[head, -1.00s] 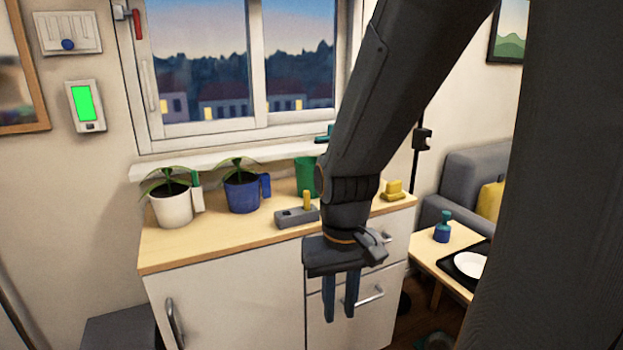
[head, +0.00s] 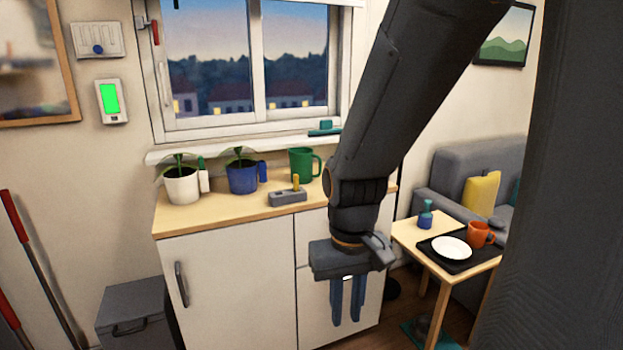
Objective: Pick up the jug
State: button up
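The green jug (head: 302,164) stands upright at the back of the wooden counter, below the window sill, with its handle on the right side. My gripper (head: 347,322) hangs with its fingers pointing down in front of the cabinet, lower than the counter top and to the right of the jug. A gap shows between its two blue-grey fingers, so it is open and empty. It is apart from the jug. My arm covers the right part of the counter.
A white plant pot (head: 183,186) and a blue plant pot (head: 242,178) stand left of the jug. A grey box with a yellow lever (head: 288,197) lies in front of it. At right, a low table (head: 410,232) holds a tray, plate, orange mug and blue bottle.

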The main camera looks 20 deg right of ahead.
aim_at(301, 158)
jog(key=k, duration=0.7)
jog(key=z, duration=0.75)
jog(key=i, duration=0.75)
jog(key=z, duration=0.55)
jog(key=i, duration=0.75)
jog(key=u, duration=0.75)
jog(key=i, duration=0.6)
jog(key=u, duration=0.55)
